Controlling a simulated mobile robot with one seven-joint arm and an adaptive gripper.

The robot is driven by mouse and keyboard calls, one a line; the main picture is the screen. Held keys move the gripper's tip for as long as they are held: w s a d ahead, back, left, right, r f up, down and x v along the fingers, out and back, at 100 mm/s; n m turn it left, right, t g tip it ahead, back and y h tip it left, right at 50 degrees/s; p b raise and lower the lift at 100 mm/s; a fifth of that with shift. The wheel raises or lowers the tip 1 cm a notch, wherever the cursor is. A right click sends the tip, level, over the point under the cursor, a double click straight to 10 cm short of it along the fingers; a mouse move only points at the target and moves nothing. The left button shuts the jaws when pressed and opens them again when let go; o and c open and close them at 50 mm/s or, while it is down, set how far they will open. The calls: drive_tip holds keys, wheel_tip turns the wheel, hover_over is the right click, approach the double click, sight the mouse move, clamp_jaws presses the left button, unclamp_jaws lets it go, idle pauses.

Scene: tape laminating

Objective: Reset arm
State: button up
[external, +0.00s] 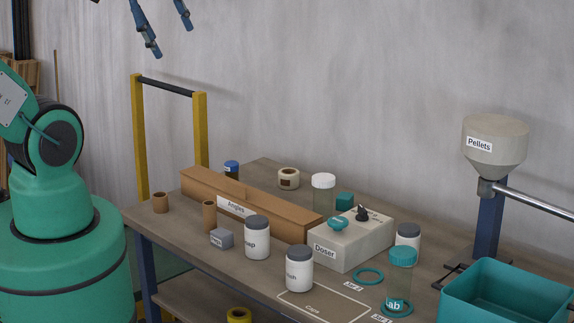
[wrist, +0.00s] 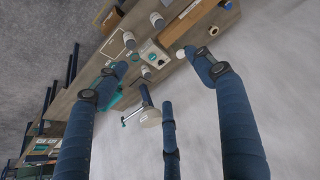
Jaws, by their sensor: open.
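My gripper (external: 165,22) shows at the top edge of the external view, high above the workbench and left of its middle. Only its blue fingertips are in that picture. In the wrist view its blue fingers (wrist: 160,75) are spread wide with nothing between them. It touches nothing. My arm's upper links are out of the external picture.
Below is a workbench (external: 265,172) with a brown Angles box (external: 265,219), a Doser (external: 345,246), white jars (external: 257,240) and a tape roll (external: 289,178). A Pellets hopper (external: 496,148) and teal bin (external: 505,300) stand right. A yellow frame (external: 138,130) rises behind the bench's left end.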

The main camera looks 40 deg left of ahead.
wheel_tip(320, 180, down, 4)
drive_tip(key=b, duration=0.4)
idle(0.3)
